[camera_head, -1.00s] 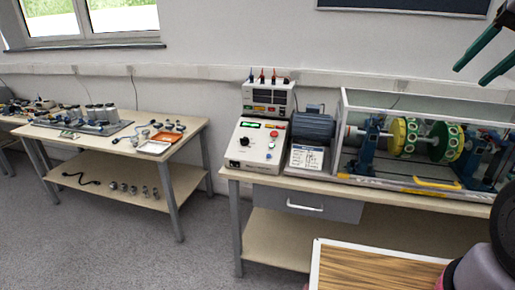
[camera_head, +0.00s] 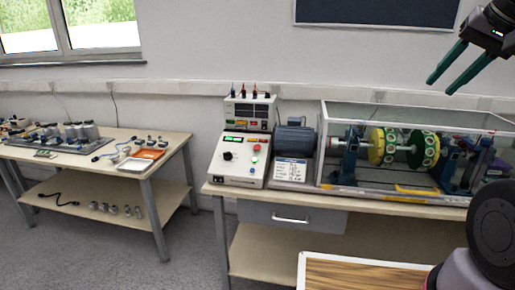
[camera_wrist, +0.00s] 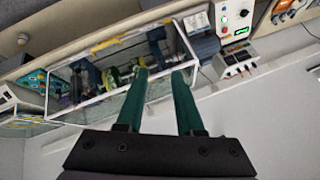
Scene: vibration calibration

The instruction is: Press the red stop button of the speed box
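The speed box (camera_head: 240,172) is a pale sloped console on the left end of the right-hand bench, with a green display and a dark knob. Its small red button (camera_head: 256,148) is on the right of its face, and it also shows in the wrist view (camera_wrist: 244,13). My gripper (camera_head: 439,87) is at the upper right, raised in front of the bench and well to the right of the box. Its two green fingers are apart and empty; they also show in the wrist view (camera_wrist: 160,72), overlapping the glass case there.
A meter unit (camera_head: 250,113) with upright leads stands behind the box. A motor (camera_head: 295,138) and a glass case (camera_head: 400,190) with a rotor are to its right. A wooden-topped surface (camera_head: 350,275) is in front. Floor is clear between the benches.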

